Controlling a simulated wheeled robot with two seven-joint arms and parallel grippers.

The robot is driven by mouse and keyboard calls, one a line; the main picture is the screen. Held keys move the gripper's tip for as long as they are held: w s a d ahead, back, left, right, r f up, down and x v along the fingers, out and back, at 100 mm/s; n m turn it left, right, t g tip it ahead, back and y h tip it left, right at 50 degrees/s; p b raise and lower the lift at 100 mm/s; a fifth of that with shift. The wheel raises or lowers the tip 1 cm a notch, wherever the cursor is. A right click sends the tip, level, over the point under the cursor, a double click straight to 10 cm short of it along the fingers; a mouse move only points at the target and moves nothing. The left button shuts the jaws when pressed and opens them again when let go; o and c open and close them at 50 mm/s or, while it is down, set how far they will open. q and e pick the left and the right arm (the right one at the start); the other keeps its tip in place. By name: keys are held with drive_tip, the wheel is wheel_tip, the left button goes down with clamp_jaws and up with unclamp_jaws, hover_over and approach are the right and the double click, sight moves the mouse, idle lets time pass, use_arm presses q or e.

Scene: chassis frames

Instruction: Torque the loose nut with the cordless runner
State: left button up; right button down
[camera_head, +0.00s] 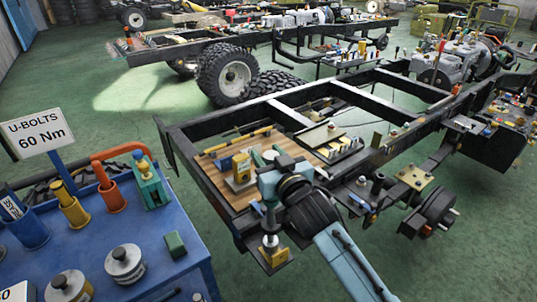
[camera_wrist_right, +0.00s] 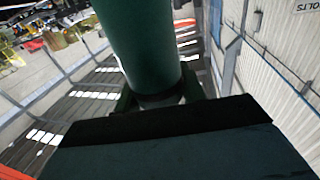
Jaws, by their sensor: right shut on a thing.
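My right gripper (camera_head: 292,187) is shut on a teal-green cordless runner (camera_head: 268,184), above the near corner of the chassis frame. In the right wrist view the runner's dark green cylindrical body (camera_wrist_right: 140,45) rises from between the jaws. Its lower end points down toward a yellow and dark bracket plate (camera_head: 273,258) with a silver nut or stud (camera_head: 270,241) on it. I cannot tell whether the runner touches the nut, or whether this is the loose one. My left gripper is not in view.
The black chassis frame (camera_head: 350,95) holds a wooden board (camera_head: 222,188) with parts. A wheel (camera_head: 228,76) stands behind. Green floor lies between cart and frame.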

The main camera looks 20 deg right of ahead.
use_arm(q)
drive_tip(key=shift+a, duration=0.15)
use_arm(e)
drive_tip(key=shift+r, duration=0.2)
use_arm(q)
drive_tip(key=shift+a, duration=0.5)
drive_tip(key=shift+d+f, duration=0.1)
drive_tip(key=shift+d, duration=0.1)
use_arm(e)
drive_tip(key=shift+f, duration=0.35)
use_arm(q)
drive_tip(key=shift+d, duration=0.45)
use_arm(e)
drive_tip(key=shift+f, duration=0.15)
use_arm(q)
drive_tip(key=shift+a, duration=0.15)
use_arm(e)
drive_tip(key=shift+f, duration=0.1)
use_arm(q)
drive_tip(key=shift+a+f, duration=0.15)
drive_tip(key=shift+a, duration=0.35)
use_arm(e)
drive_tip(key=shift+f, duration=0.15)
